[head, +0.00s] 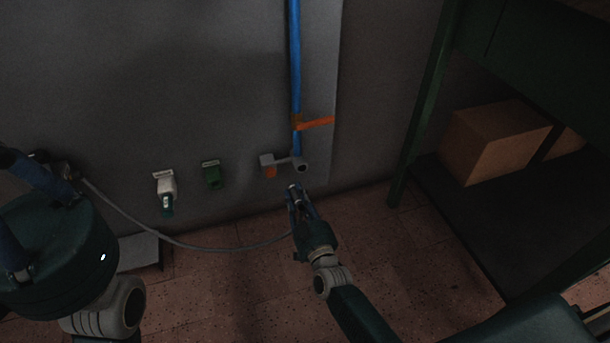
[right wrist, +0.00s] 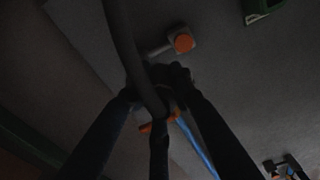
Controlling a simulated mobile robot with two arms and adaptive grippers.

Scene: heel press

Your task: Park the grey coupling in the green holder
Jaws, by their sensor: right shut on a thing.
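My right gripper (head: 297,192) is shut on the grey coupling (head: 294,188) at the end of a grey hose, low in front of the wall. In the right wrist view the hose (right wrist: 122,45) runs down to the coupling between the fingers, where it is dark and partly hidden. The green holder (head: 211,174) is on the wall, left of the gripper and a little higher, clear of the coupling. It also shows at the top right of the right wrist view (right wrist: 264,8). My left gripper (head: 45,225) is large at the left edge; its fingertips are cut off.
A white holder (head: 165,186) with a green-ended piece in it is left of the green one. A grey outlet (head: 299,164) sits below a blue pipe (head: 294,60) with an orange lever (head: 317,123). A green shelf (head: 420,110) with boxes stands at right.

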